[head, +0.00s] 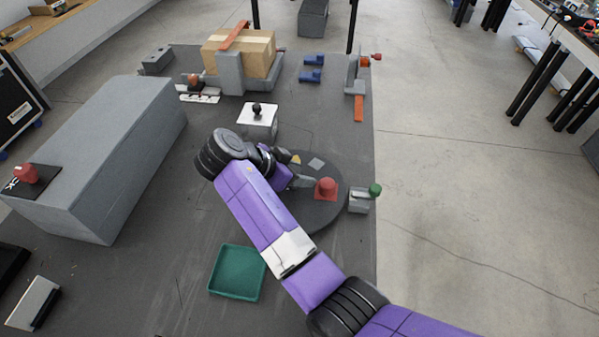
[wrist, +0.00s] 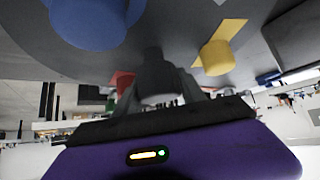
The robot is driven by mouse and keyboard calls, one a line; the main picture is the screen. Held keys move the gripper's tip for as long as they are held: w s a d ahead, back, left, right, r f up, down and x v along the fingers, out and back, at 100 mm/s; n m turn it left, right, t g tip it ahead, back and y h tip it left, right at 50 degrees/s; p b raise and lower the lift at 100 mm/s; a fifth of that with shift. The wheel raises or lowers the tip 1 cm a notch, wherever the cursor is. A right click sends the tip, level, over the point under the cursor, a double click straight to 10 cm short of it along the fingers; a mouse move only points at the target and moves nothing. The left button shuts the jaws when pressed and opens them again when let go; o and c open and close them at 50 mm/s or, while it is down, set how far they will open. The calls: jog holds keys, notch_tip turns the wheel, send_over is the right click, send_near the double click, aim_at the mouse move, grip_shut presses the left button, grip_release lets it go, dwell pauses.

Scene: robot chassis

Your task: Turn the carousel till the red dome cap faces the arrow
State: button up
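The carousel (head: 325,215) is a dark round disc, partly covered by my arm in the head view. The red dome cap (head: 326,187) stands on its right part; a bit of red (wrist: 122,80) shows behind a finger in the wrist view. A yellow cap (wrist: 217,56) on a yellow patch and a blue cap (wrist: 90,20) also stand on the disc. My gripper (head: 303,182) is low over the disc, left of the red cap. In the wrist view its fingers (wrist: 157,82) flank a dark grey post (wrist: 154,72) and appear to press on it. I cannot make out the arrow.
A grey block (head: 359,203) with a green knob (head: 375,189) stands at the disc's right edge. A green tray (head: 237,272) lies at lower left. A white-topped box with a black knob (head: 257,112) stands behind. A long grey block (head: 100,150) fills the left.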

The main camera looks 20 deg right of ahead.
dwell(0.3)
jog(key=shift+b+v, duration=0.3)
jog(key=shift+v, duration=3.6)
